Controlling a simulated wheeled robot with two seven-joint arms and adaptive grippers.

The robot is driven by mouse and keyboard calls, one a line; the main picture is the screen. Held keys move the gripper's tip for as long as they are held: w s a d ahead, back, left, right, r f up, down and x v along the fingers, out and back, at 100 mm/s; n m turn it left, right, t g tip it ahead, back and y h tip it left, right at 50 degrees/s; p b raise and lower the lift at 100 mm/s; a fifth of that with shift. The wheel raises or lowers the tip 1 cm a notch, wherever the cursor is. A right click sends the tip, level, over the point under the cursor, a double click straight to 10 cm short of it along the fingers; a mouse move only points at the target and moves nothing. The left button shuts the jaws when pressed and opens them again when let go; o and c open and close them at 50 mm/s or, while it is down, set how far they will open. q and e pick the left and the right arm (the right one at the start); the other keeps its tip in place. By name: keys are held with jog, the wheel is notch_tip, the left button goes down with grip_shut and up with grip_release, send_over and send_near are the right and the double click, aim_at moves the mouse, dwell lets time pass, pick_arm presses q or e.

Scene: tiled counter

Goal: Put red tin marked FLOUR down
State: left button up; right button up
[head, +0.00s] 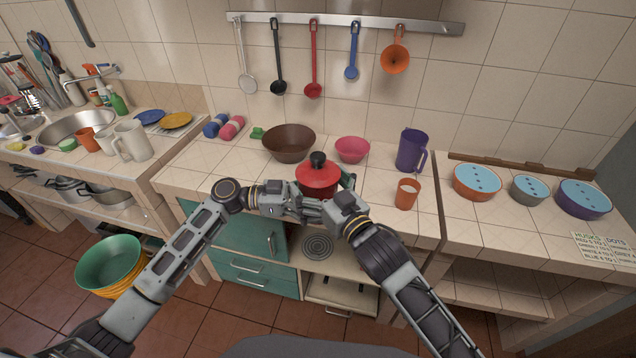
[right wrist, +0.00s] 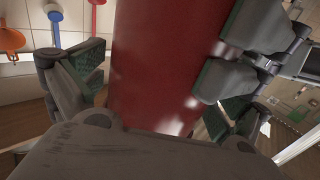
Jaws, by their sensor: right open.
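The red tin (head: 318,178) has a red lid with a black knob and is upright in the middle of the head view, near the counter's front edge. My grippers hide its lower part, and no FLOUR marking shows. My right gripper (head: 338,196) is open around it; in the right wrist view the tin's red side (right wrist: 165,60) fills the space between the spread fingers. My left gripper (head: 300,202) is at the tin's near left side, with its fingers against it in the right wrist view (right wrist: 228,55). Whether the tin's base touches the counter is hidden.
Behind the tin are a brown bowl (head: 289,142) and a pink bowl (head: 352,149). A purple pitcher (head: 411,150) and an orange cup (head: 407,195) stand to its right. Bare counter tiles (head: 215,160) show to the left. Three bowls with blue tops, including an orange one (head: 477,184), stand farther right.

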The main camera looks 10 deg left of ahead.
jog(key=c, duration=1.1)
pick_arm(q)
jog(key=o, duration=1.3)
pick_arm(e)
jog(key=shift+r, duration=0.1)
jog(key=shift+c, duration=0.9)
pick_arm(q)
jog(key=shift+a, duration=0.15)
jog(key=shift+s+a, duration=0.15)
jog(key=shift+a, duration=1.8)
jog(key=shift+s+a, duration=0.15)
jog(key=shift+a, duration=1.8)
jog(key=shift+s+a, duration=0.15)
jog(key=shift+a, duration=1.8)
